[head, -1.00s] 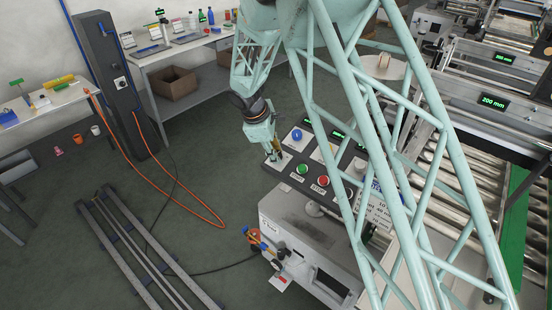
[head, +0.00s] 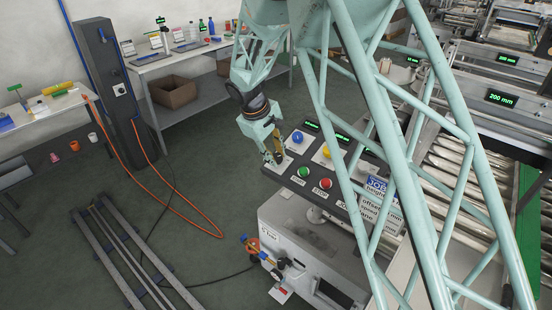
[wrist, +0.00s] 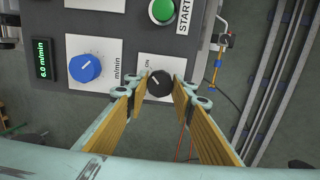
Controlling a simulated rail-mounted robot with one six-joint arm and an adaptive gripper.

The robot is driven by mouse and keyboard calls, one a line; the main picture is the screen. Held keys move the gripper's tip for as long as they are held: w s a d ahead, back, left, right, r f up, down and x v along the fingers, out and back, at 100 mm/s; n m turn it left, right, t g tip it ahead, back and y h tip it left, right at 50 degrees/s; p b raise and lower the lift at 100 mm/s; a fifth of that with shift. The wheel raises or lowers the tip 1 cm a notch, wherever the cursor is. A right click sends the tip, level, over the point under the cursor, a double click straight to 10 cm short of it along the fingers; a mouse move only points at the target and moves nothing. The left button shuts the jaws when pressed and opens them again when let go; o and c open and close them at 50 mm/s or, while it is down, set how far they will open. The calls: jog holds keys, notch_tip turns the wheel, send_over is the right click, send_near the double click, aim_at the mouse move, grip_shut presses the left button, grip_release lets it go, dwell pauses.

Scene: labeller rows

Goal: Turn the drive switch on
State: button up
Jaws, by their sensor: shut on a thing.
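The drive switch (wrist: 159,84) is a small black round knob on a white plate with an ON label, at the near corner of the dark control panel (wrist: 105,105). In the wrist view the knob sits between the two fingertips of my gripper (wrist: 159,91), which is shut on it. A pale mark on the knob points up and left, roughly towards the ON label. In the head view my gripper (head: 276,158) comes down on the panel's left corner and hides the switch.
Close by on the panel are a blue dial (wrist: 85,68), a green START button (wrist: 161,11), a red STOP button (head: 325,183) and a green display reading 6.0 m/min (wrist: 44,58). A blue-and-orange fitting (wrist: 219,60) sticks out beside the panel. Open floor lies left of it.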

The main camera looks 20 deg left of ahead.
dwell(0.4)
jog(key=o, duration=0.9)
jog(key=shift+r, duration=0.1)
jog(key=v, duration=1.1)
jog(key=shift+s+a+r, duration=0.1)
jog(key=shift+a+r, duration=0.05)
jog(key=shift+r, duration=0.25)
